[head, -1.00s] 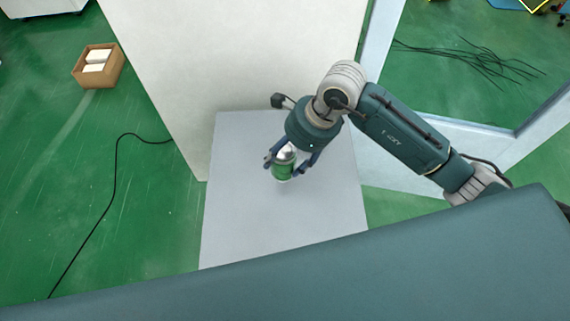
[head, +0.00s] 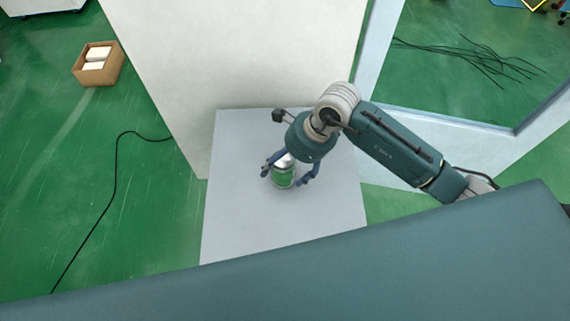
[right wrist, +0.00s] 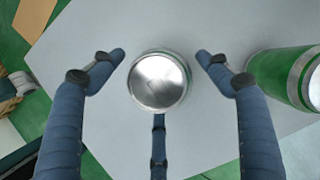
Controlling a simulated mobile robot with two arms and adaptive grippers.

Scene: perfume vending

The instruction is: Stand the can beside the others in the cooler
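A green can (head: 283,178) with a silver lid stands upright on a light grey surface (head: 235,220). My right gripper (head: 285,175) is around it from above, with fingers on either side. In the right wrist view, the can's silver lid (right wrist: 158,82) sits between the spread fingers (right wrist: 160,57), with gaps on both sides, so the gripper is open. A second green can with a pale band (right wrist: 285,77) shows at the right edge there, partly cut off. I cannot pick it out in the head view. My left gripper is out of view.
A tall white panel (head: 235,50) rises behind the grey surface. A pale-framed opening (head: 470,118) is at right. A cardboard box (head: 98,64) and a black cable (head: 117,170) lie on the green floor at left. The surface's front part is clear.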

